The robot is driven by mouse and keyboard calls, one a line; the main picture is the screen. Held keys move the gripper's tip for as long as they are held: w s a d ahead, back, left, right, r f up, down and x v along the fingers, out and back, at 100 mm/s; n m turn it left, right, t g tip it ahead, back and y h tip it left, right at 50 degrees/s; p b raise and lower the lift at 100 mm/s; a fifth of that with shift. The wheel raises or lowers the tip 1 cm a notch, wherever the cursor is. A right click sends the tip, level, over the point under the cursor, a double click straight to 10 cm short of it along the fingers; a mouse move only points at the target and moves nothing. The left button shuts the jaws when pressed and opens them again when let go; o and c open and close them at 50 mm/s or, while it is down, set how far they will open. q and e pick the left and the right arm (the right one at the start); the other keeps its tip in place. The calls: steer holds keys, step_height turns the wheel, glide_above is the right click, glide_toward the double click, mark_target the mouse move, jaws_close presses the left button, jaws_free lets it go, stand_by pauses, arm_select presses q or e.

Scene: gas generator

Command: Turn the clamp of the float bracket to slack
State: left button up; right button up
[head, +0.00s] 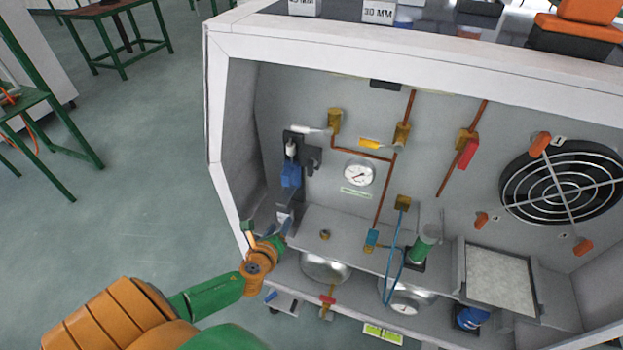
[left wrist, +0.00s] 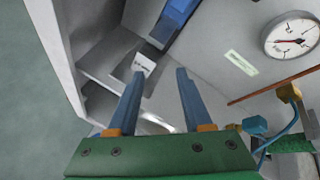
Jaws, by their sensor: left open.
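A black bracket (head: 304,154) with a white cylinder and a blue part (head: 291,174) is fixed upright at the left of the cabinet's back wall; it seems to be the float bracket. I cannot make out its clamp's setting. My left gripper (head: 267,233) is below the blue part, near the cabinet's left front corner. In the left wrist view my left gripper (left wrist: 160,73) has its two blue-grey fingers apart with nothing between them. The blue part (left wrist: 176,22) shows beyond the fingertips, apart from them. My right gripper is in neither view.
A shelf (head: 345,235) with round metal bowls (head: 325,268) below lies right of the gripper. A pressure gauge (head: 359,173), copper pipes and valves line the back wall. The cabinet's left side wall (head: 217,130) stands close. Open floor lies to the left.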

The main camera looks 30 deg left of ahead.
mark_target(309, 168)
arm_select(q)
steer(key=w+d+r+m+t+b, duration=0.1)
steer(key=w+r+m+t, duration=0.25)
steer(key=r, duration=0.25)
steer(key=w+d+r+m+t+b, duration=0.1)
steer(key=w+d+r+m+t, duration=0.1)
steer(key=r+m, duration=0.35)
steer(key=shift+n+h, duration=0.3)
steer(key=x, duration=0.4)
steer(key=r+b+x, duration=0.1)
steer(key=x, duration=0.2)
steer(key=shift+w+r, duration=0.1)
steer(key=shift+w, duration=0.05)
jaws_close()
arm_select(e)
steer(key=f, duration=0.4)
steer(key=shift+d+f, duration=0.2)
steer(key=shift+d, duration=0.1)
